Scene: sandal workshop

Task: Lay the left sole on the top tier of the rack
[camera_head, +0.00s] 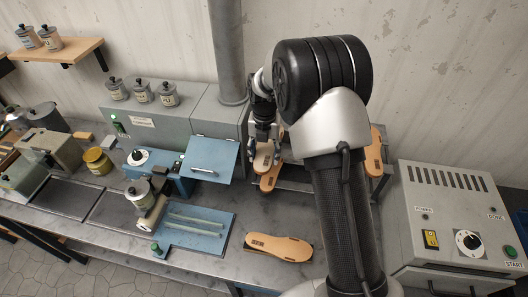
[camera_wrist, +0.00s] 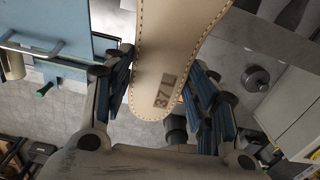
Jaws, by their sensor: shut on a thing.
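My gripper (camera_head: 264,147) is shut on a pale tan sole with a stitched edge, the left sole (camera_wrist: 178,45). Its heel carries the dark mark "37 L" in the wrist view. The blue-padded fingers (camera_wrist: 163,85) press on its two side edges. In the head view the left sole (camera_head: 264,159) hangs in front of the rack (camera_head: 297,186). The rack stands at the back of the bench, largely hidden behind my arm. Orange-tan soles (camera_head: 270,181) (camera_head: 375,153) show on it to either side of my arm. The exact gap between the held sole and the rack cannot be told.
Another tan sole (camera_head: 279,247) lies on the bench front. A blue plate (camera_head: 196,231) with rods and a blue-lidded machine (camera_head: 211,160) stand to the left. A grey control box (camera_head: 449,210) stands to the right. A vertical pipe (camera_head: 228,50) rises behind.

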